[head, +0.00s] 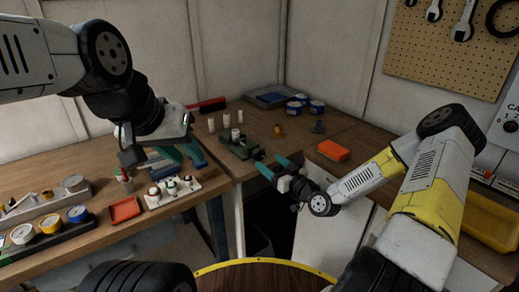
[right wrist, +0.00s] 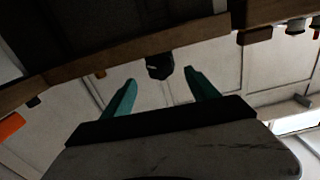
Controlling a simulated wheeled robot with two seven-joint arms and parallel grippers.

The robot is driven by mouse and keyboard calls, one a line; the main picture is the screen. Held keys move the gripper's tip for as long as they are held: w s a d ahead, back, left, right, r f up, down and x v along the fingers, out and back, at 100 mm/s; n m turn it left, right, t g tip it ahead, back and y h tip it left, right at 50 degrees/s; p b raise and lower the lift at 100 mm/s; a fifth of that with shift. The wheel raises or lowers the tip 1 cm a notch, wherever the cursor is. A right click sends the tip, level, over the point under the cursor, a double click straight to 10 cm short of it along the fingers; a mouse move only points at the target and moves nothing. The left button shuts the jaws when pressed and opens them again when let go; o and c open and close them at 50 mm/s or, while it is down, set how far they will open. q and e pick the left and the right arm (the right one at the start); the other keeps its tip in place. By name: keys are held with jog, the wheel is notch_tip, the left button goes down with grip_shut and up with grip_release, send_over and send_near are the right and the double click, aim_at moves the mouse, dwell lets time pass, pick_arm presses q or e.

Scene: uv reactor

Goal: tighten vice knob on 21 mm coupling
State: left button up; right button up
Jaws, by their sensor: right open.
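A dark green vice (head: 238,146) stands near the front edge of the middle table, with pale couplings (head: 236,134) upright at its top; their sizes cannot be read. A dark knob (head: 258,154) sits at its front right side. In the right wrist view, a black knob-like part (right wrist: 160,66) shows beyond and between the fingertips, apart from them. My right gripper (head: 271,164) is open and empty, just in front of the knob; its teal fingers (right wrist: 160,84) are spread. My left gripper (head: 192,164) looks open and empty above the left bench.
A white rack (head: 172,191) with capped vials and a red tray (head: 125,210) lie on the left bench. Blue tins (head: 306,104) stand at the back, and an orange box (head: 333,150) lies to the right. A dark gap separates the benches below my right gripper.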

aim_at(260, 156)
jog(key=x, duration=0.7)
jog(key=c, duration=1.4)
jog(key=m, duration=0.4)
jog(key=shift+f+m, duration=0.1)
jog(key=shift+m, duration=1.4)
jog(key=shift+s+f, duration=0.1)
jog(key=shift+f, duration=0.05)
